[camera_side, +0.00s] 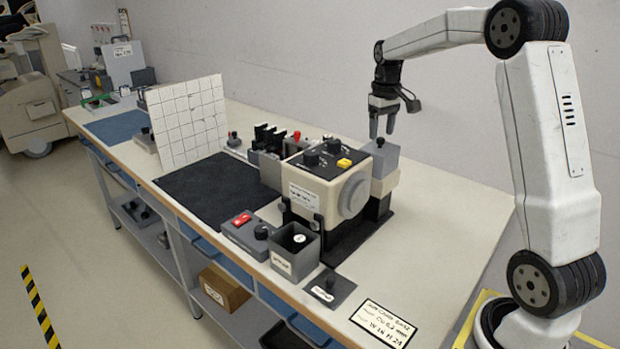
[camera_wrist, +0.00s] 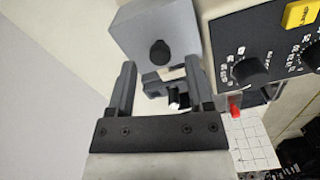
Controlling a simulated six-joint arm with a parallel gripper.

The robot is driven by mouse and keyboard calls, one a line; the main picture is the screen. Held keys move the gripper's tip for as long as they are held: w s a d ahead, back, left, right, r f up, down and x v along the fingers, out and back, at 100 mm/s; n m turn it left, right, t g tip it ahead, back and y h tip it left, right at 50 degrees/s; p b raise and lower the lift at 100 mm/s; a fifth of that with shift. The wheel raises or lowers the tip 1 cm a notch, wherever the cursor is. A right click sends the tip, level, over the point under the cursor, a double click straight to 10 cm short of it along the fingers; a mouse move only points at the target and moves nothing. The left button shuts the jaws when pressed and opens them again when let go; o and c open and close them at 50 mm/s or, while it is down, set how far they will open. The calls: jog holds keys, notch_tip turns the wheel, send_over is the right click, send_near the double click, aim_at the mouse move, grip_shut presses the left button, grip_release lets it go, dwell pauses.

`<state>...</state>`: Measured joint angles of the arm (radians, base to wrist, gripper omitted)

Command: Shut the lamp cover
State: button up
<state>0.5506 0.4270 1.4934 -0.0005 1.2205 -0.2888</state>
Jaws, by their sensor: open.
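A cream machine (camera_side: 318,188) with a black control panel and a round front disc stands on the bench. At its right rear end is a grey box-shaped part (camera_side: 383,162), which looks like the lamp cover, above a cream block. In the wrist view this grey part (camera_wrist: 187,30) shows a black knob (camera_wrist: 159,53) on its face. I cannot tell how far open the cover stands. My gripper (camera_side: 382,133) points down just above the grey part, apart from it. In the wrist view its two fingers (camera_wrist: 160,80) are spread, with nothing held between them.
A white tiled board (camera_side: 188,120) stands behind a black mat (camera_side: 215,188). A grey open bin (camera_side: 295,250) and a red-switch box (camera_side: 248,233) sit in front of the machine. Small black and red-knobbed fixtures stand behind it.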

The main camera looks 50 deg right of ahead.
jog(key=shift+f, duration=0.8)
grip_shut()
jog(key=shift+r, duration=0.1)
dwell(0.9)
